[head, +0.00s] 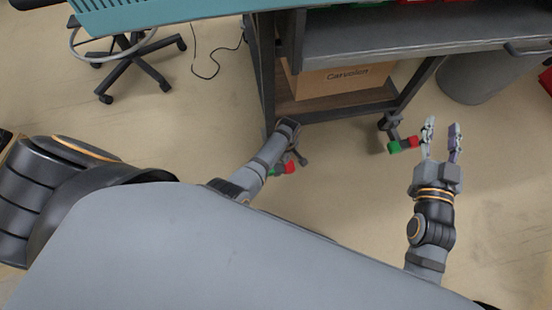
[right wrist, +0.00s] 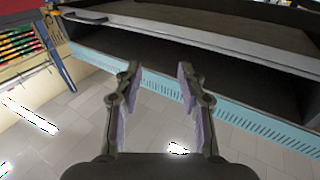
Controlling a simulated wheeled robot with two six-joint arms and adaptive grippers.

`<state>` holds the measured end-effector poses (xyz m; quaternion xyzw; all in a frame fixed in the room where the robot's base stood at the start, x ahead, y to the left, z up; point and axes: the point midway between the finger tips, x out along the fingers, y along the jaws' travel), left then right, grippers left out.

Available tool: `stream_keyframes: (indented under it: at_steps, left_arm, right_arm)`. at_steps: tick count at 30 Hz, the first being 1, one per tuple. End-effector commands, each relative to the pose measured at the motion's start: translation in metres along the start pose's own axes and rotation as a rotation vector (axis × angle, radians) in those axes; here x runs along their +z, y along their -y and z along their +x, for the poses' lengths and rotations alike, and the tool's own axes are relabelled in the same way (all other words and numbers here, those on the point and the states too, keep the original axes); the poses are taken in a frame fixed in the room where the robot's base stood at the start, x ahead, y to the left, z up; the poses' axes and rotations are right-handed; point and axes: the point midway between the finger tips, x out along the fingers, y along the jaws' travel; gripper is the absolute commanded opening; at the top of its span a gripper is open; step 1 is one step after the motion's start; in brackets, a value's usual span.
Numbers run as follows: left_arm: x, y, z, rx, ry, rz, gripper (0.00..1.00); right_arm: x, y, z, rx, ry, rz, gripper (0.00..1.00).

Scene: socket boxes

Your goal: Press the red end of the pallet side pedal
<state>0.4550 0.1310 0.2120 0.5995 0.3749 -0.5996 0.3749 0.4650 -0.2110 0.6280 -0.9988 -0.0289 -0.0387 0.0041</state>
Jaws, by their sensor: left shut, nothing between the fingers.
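Two pedals, each with a green and a red end, show low by the cart in the head view. The right pedal's red end (head: 413,142) points right and its green end (head: 394,147) left, below a caster. The left pedal's red end (head: 290,167) and green end (head: 276,170) show beside my left forearm, which partly hides that pedal. My left gripper (head: 288,125) is shut and empty, near the cart's left leg. My right gripper (head: 442,127) is open and empty, just right of the right pedal's red end in the picture; contact cannot be told. Its open fingers also show in the right wrist view (right wrist: 157,72).
The dark cart's lower shelf (head: 330,104) holds a cardboard box (head: 342,80). A grey bin (head: 478,80) stands to the right, and a chair base (head: 128,62) at the upper left. Bare floor (head: 350,185) lies between my arms.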

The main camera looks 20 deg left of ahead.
Motion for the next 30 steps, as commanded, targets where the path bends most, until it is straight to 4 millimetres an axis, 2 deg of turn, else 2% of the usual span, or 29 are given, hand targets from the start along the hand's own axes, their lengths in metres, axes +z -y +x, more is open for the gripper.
stream_keyframes:
  at_steps: [30]
  left_arm:
    - [0.000,0.000,-0.010,0.000,0.000,0.000,0.00]
  right_arm:
    - [0.092,0.004,-0.031,-0.007,0.383,0.032,0.40]
